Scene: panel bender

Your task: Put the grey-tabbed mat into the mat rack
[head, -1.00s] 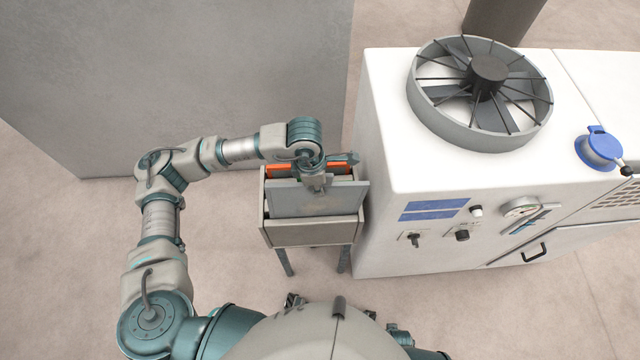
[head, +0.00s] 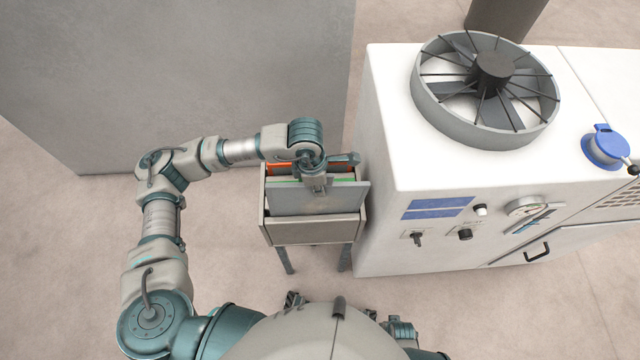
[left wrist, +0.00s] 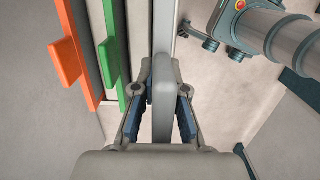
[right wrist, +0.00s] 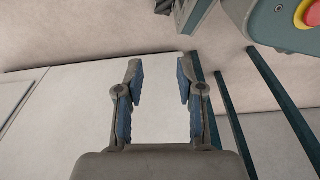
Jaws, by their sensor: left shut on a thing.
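The grey-tabbed mat is a thin grey sheet (head: 290,201) at the mat rack (head: 312,233), standing about upright in front of the orange- and green-tabbed mats. Its right edge juts past the rack's right side, and its lower part is hidden behind the rack's front wall. My left gripper (head: 318,187) is shut on its grey tab; in the left wrist view the tab (left wrist: 163,98) lies between the fingers. Whether the sheet rests on the rack's floor cannot be seen. My right gripper (right wrist: 159,82) is open and empty in the right wrist view.
An orange tab (left wrist: 66,60) and a green tab (left wrist: 112,65) stand left of the held tab. The white machine (head: 390,240) with a fan (head: 485,95) stands close right of the rack. A grey wall block (head: 180,80) stands behind my left arm.

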